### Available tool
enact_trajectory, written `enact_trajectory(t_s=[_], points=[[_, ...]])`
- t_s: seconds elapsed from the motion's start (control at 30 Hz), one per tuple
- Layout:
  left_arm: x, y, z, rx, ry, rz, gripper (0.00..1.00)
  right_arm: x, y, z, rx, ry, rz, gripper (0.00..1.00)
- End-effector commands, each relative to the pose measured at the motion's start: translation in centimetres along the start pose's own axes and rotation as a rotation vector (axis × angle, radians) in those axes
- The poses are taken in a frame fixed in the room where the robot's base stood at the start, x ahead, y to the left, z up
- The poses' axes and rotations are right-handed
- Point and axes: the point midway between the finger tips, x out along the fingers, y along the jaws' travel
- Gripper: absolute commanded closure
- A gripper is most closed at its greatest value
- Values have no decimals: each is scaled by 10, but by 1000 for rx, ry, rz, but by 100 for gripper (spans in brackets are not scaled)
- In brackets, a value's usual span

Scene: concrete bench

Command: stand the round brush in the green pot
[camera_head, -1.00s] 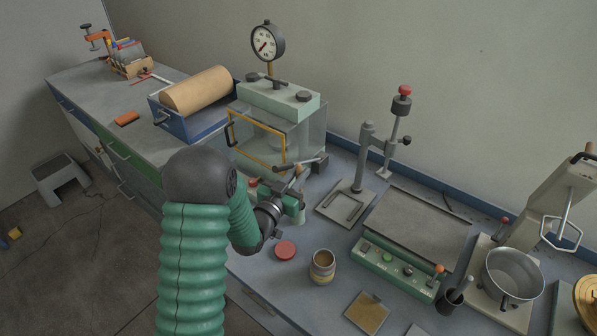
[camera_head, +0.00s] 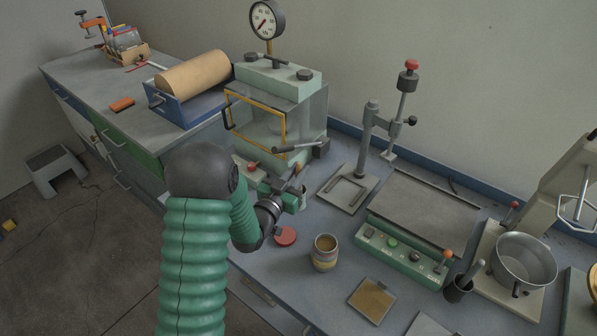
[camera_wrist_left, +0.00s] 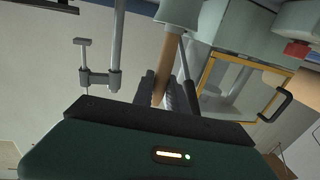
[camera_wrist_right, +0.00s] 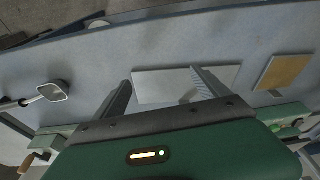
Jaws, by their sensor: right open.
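My left gripper (camera_head: 284,199) is at the bench edge in front of the pressure chamber, partly hidden by my arm. In the left wrist view, which is upside down, its fingers (camera_wrist_left: 168,90) are closed around a wooden handle (camera_wrist_left: 162,72), seemingly the round brush. The handle runs to the rim of a pale green pot (camera_wrist_left: 177,12); its lower end is hidden, so the depth inside cannot be told. A thin grey rod (camera_wrist_left: 184,62) shows beside the handle. My right gripper (camera_wrist_right: 160,75) shows only in its wrist view, open and empty above the bench.
The pressure chamber (camera_head: 280,85) stands close behind the left gripper. A press stand (camera_head: 366,160) and a hot plate (camera_head: 420,205) stand farther back.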

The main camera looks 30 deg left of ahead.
Motion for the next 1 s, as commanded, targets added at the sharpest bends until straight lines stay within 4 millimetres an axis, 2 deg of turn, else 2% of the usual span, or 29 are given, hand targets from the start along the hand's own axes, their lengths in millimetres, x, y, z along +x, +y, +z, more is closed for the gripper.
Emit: enact_trajectory(t_s=[0.03, 0.17, 0.47, 0.57, 0.67, 0.87, 0.9, 1.0], points=[[0, 0, 0, 0, 0, 0, 74, 0, 0, 0, 0, 0, 0, 15], [0, 0, 0, 0, 0, 0, 58, 0, 0, 0, 0, 0, 0, 15], [-1, 0, 0, 0, -1, 0, 58, 0, 0, 0, 0, 0, 0, 15], [-10, 0, 0, 0, -1, -1, 58, 1, 0, 0, 0, 0, 0, 15], [-30, 0, 1, -1, -3, -2, 58, 2, 0, 0, 0, 0, 0, 15], [-89, -1, 2, -2, -4, -5, 58, 6, 0, 2, 0, 0, 0, 15], [-97, -1, -8, -5, -11, -2, 58, -19, 0, -4, 0, -2, 0, 15], [-118, -1, -10, -5, -11, -3, 58, -45, 0, -11, 0, 1, 0, 15]])
